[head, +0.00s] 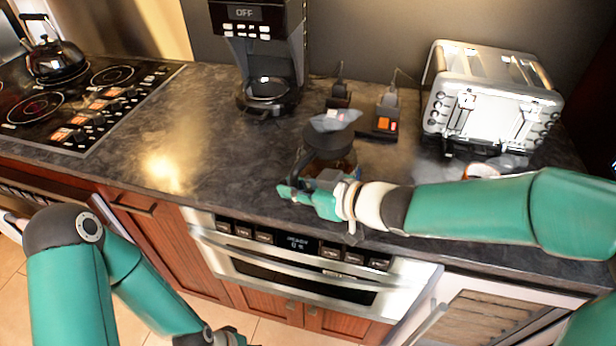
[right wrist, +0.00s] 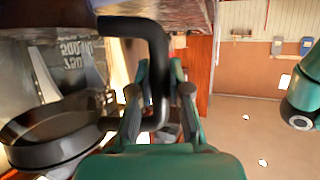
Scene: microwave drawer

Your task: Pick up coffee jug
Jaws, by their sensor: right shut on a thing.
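The coffee jug (head: 343,160) has a dark glass body and a black lid. It stands at or just above the counter's front part in the head view; I cannot tell whether it touches the counter. My right gripper (head: 303,194) is at its front side. In the right wrist view, the jug's glass with volume marks (right wrist: 80,55) is at the left, and its black handle (right wrist: 150,50) runs between the fingers of my right gripper (right wrist: 160,110), which is shut on it. My left arm reaches down at the lower left, with its gripper out of frame.
A coffee maker (head: 268,50) stands behind the jug. A toaster (head: 490,100) stands right of it, with small dark gadgets (head: 385,115) between. The stove (head: 70,100) with a kettle (head: 52,55) is at the left. The microwave drawer (head: 290,262) is below the counter edge. The counter left of the jug is clear.

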